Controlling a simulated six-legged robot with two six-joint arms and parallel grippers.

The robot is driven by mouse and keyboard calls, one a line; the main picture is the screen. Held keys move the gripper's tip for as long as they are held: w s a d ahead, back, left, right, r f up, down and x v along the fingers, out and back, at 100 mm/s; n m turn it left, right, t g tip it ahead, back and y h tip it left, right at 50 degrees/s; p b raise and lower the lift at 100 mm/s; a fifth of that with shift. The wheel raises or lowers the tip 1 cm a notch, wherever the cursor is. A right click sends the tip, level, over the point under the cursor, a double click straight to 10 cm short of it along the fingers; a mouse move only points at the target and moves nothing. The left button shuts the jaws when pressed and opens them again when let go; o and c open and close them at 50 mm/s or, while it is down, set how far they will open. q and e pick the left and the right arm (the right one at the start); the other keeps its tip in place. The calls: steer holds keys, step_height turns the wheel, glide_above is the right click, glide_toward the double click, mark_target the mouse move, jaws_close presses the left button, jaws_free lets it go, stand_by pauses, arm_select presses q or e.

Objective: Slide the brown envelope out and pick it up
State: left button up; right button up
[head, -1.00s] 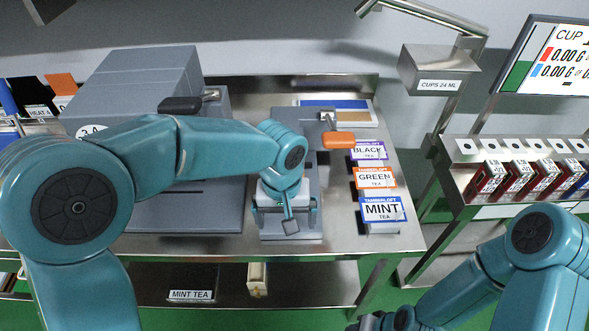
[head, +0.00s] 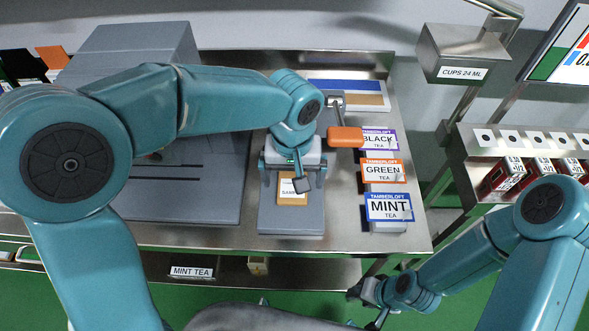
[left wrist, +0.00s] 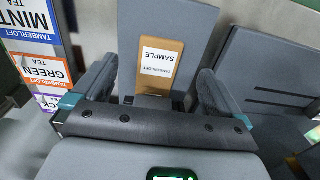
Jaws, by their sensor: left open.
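The brown envelope (head: 289,200) lies flat on the grey bed of a small press (head: 291,222), with a white SAMPLE label. My left gripper (head: 292,172) is above its far part and hides some of it. In the left wrist view the envelope (left wrist: 173,52) lies between the two spread fingers of the left gripper (left wrist: 157,72), which is open and empty.
The press's orange handle (head: 346,137) stands just right of my left gripper. Tea boxes, BLACK (head: 380,140), GREEN (head: 384,171) and MINT (head: 389,208), are to the right. A large grey machine (head: 130,55) is at the left. Bare steel table (head: 345,215) lies between press and boxes.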

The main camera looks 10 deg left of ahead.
mark_target(292, 199)
arm_select(q)
steer(key=shift+s+a+f, duration=0.1)
steer(key=shift+s+a, duration=0.05)
steer(key=shift+a, duration=0.05)
steer(key=shift+s+f, duration=0.1)
steer(key=shift+f, duration=0.15)
steer(key=shift+f+p, duration=0.3)
steer(key=shift+f, duration=3.2)
steer(key=shift+d, duration=0.1)
steer(key=c, duration=1.1)
